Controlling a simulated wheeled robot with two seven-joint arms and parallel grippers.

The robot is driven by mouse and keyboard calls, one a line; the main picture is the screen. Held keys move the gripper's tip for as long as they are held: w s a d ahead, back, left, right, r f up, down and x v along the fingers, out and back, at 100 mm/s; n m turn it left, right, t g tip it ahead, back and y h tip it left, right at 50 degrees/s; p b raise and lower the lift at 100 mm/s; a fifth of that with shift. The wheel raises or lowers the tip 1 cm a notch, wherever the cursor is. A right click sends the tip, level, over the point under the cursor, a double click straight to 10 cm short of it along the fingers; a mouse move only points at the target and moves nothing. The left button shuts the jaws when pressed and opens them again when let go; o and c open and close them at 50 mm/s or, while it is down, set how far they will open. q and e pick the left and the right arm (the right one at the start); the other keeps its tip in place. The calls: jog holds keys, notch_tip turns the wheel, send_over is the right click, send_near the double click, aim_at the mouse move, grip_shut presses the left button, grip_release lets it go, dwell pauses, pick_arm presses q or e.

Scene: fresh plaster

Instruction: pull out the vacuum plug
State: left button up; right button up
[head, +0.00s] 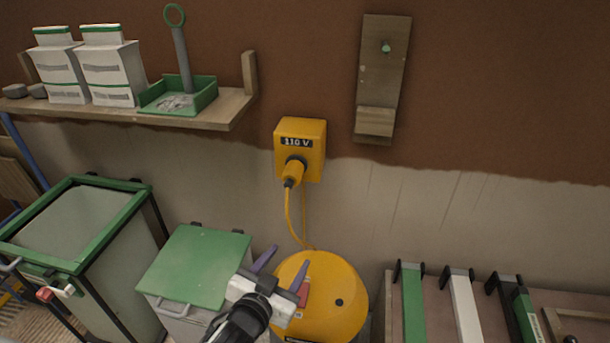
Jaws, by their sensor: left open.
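The yellow vacuum plug (293,172) sits in the yellow 110 V socket box (314,130) on the wall. Its yellow cord (290,215) hangs down behind the round yellow vacuum (341,281) below. My left gripper (285,260) is open and empty, with its two purple-grey fingers pointing up. In the picture it is below the plug and apart from it, in front of the vacuum's left side, covering part of it. My right gripper is not in view.
A wooden shelf (215,120) with white boxes (112,72) and a green tray (206,92) is at upper left. A wooden bracket (375,85) hangs right of the socket. A green-lidded bin (195,262) stands left of the vacuum. Wall around the plug is clear.

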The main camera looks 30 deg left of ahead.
aim_at(294, 172)
pick_arm(q)
jog(key=w+a+r+t+y, duration=0.1)
jog(key=w+r, duration=0.1)
jog(key=r, duration=0.1)
jog(key=w+a+r+t+y, duration=0.1)
jog(key=w+a+r, duration=0.1)
jog(key=w+r, duration=0.1)
jog(key=w+a+r+n+t+b, duration=0.1)
jog(key=w+r, duration=0.2)
jog(key=r, duration=0.1)
jog(key=shift+a+r+y, duration=0.2)
jog(key=shift+r+y, duration=0.1)
jog(key=shift+y, duration=0.1)
jog(key=x, duration=1)
jog(key=shift+r, duration=0.15)
jog(key=shift+s, duration=0.1)
